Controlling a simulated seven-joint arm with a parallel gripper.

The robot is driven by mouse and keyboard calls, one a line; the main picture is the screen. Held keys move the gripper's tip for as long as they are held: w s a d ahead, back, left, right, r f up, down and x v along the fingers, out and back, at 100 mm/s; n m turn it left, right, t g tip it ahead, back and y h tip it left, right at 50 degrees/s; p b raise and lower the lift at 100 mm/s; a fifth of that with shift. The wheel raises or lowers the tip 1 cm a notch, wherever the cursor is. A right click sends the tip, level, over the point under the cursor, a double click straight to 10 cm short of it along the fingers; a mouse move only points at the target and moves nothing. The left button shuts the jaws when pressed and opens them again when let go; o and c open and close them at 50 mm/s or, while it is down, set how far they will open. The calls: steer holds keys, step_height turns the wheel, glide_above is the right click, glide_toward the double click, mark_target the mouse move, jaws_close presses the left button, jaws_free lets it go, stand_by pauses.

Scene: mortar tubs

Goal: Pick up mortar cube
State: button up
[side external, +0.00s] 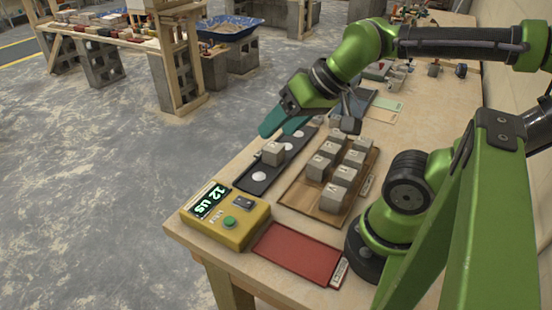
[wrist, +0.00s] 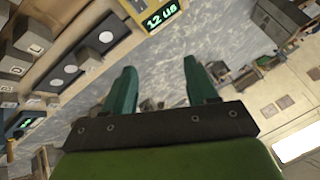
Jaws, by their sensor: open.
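Several grey mortar cubes (side external: 345,175) stand in rows on a wooden board (side external: 300,194), with dark marks on their tops. One more cube (side external: 273,153) sits on a black strip (side external: 250,186) with white round spots; it also shows in the wrist view (wrist: 88,58). My gripper (side external: 284,124) has teal fingers and is in the air near the far end of the strip, above and beyond the lone cube. In the wrist view the fingers (wrist: 162,86) are spread wide, with only distant floor between them. The cubes lie left of the fingers there.
A yellow device (side external: 225,217) with a lit display and green button stands at the bench's near corner. A red mat (side external: 295,250) lies beside it. Pale green and tan mats (side external: 384,107) lie farther back. The bench edge runs left of the strip, with open floor beyond.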

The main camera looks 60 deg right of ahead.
steer(key=o, duration=0.4)
steer(key=n+g+h, duration=0.2)
steer(key=n+g, duration=0.2)
steer(key=g, duration=0.3)
glide_above(274, 147)
steer(key=w, duration=0.1)
step_height(274, 147, down, 6)
steer(key=f, duration=1.2)
steer(key=shift+s+d, duration=0.1)
steer(key=shift+d, duration=0.15)
steer(key=f, duration=0.4)
steer(key=shift+s+a+f, duration=0.15)
steer(key=shift+s+a, duration=0.15)
steer(key=shift+s, duration=0.05)
steer(key=shift+f, duration=0.45)
